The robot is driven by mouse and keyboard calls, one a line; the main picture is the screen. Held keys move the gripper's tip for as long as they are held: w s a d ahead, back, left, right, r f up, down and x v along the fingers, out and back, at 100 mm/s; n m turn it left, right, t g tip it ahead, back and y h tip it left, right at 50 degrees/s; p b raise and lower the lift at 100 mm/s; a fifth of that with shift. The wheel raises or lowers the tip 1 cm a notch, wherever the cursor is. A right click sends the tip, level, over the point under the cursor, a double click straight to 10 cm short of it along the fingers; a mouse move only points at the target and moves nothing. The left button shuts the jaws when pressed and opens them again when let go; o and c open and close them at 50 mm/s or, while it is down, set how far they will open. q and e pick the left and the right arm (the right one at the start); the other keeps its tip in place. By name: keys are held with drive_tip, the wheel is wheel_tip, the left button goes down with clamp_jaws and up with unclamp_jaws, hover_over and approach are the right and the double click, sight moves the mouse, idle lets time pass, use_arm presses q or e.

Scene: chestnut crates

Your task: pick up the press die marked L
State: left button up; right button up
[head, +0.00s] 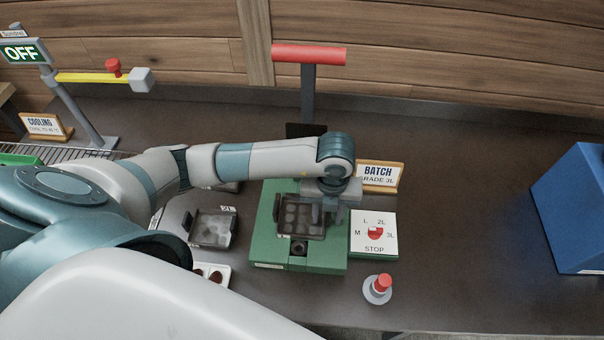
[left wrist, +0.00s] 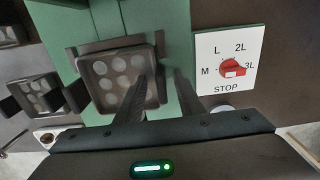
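A dark square die (head: 301,217) with round cavities sits in the green press (head: 262,236); it also shows in the left wrist view (left wrist: 108,72). No mark on it is readable. A similar die (head: 212,230) with a 2L tag lies left of the press, and shows in the left wrist view (left wrist: 37,96). Part of another die (left wrist: 9,35) shows farther back; its mark is unreadable. I cannot tell which die is marked L. My left gripper (head: 331,211) is over the press die's right side, its fingers (left wrist: 161,80) apart and empty. My right gripper is out of view.
A selector dial (head: 374,236) with L, 2L, 3L, M and STOP is right of the press. A red-topped button (head: 378,288) stands in front. A BATCH sign (head: 379,176) and a red-handled lever (head: 308,55) stand behind. A blue box (head: 572,208) is far right.

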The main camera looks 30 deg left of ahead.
use_arm(q)
clamp_jaws()
drive_tip(key=shift+r, duration=0.1)
drive_tip(key=shift+r+b, duration=0.4)
drive_tip(key=shift+r, duration=0.1)
drive_tip(key=r+b, duration=0.1)
drive_tip(key=d+r, duration=0.1)
drive_tip(key=r, duration=0.1)
drive_tip(key=shift+d+r+b, duration=0.1)
drive_tip(key=shift+b, duration=0.3)
drive_tip(key=d+r+b, duration=0.2)
drive_tip(key=d+r, duration=0.4)
drive_tip(key=d, duration=0.4)
drive_tip(key=shift+w+d+r, duration=0.25)
drive_tip(key=shift+d+r, duration=0.05)
drive_tip(key=shift+r, duration=0.05)
